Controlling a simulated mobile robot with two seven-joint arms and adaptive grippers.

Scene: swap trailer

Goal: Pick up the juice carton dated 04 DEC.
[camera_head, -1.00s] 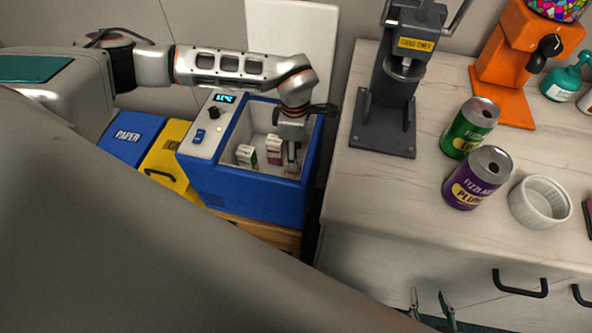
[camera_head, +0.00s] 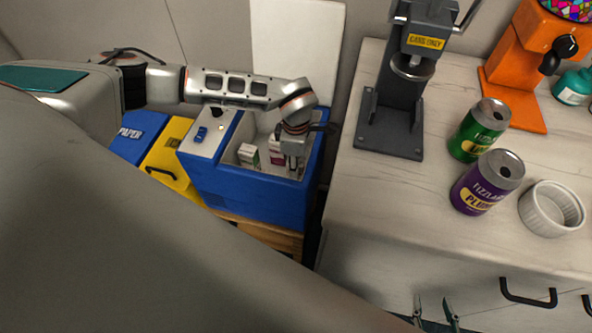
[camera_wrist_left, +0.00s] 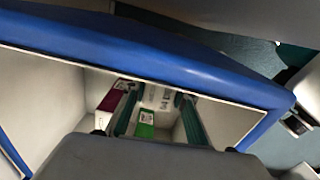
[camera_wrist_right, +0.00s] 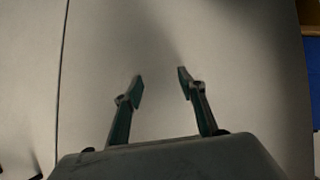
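A blue cooler box (camera_head: 245,195) holds small juice cartons. In the head view, a green-and-white carton (camera_head: 249,155) and a magenta-and-white carton (camera_head: 275,156) stand inside. My left gripper (camera_head: 291,163) reaches down into the box at its right side. In the left wrist view, its two teal fingers (camera_wrist_left: 155,112) are apart, with a green-and-white carton (camera_wrist_left: 145,130) between them; a gap shows on the right finger's side. A magenta carton (camera_wrist_left: 113,97) is just left of the fingers. I cannot read any date. My right gripper (camera_head: 434,312) is open and empty, low in front of the counter.
The box walls close in around my left gripper. A counter (camera_head: 345,205) at right carries a can press (camera_head: 388,135), a green can (camera_head: 478,130), a purple can (camera_head: 487,182) and a white ramekin (camera_head: 551,208). Blue and yellow bins (camera_head: 172,160) stand left of the box.

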